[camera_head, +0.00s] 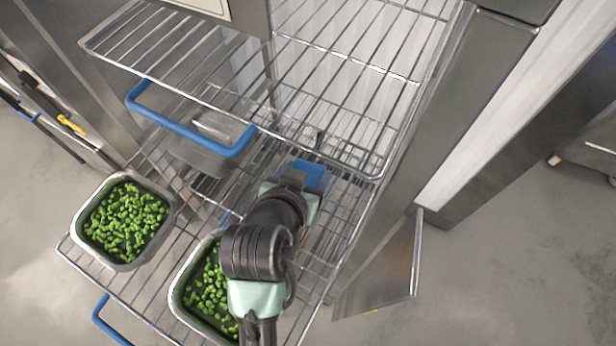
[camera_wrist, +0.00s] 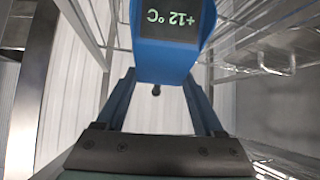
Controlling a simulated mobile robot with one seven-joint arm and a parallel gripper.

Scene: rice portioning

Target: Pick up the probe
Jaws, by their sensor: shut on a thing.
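The probe (camera_wrist: 165,45) is a blue device with a dark display reading +12 °C, upside down in the wrist view. My gripper (camera_wrist: 160,78) has its two blue fingers on either side of the probe's body and is shut on it. A short dark tip shows below the body between the fingers. In the head view my gripper (camera_head: 312,173) is at the far end of my arm, inside the wire-shelf unit. A blue part shows there, but I cannot tell probe from fingers; my arm hides much of it.
A pan of green beans (camera_head: 122,222) stands on the lower wire rack (camera_head: 150,300) at left. A second pan (camera_head: 183,305) is partly under my arm. An upper wire rack (camera_head: 350,65) with a blue handle (camera_head: 190,133) sits above. An open door (camera_head: 385,265) stands at right.

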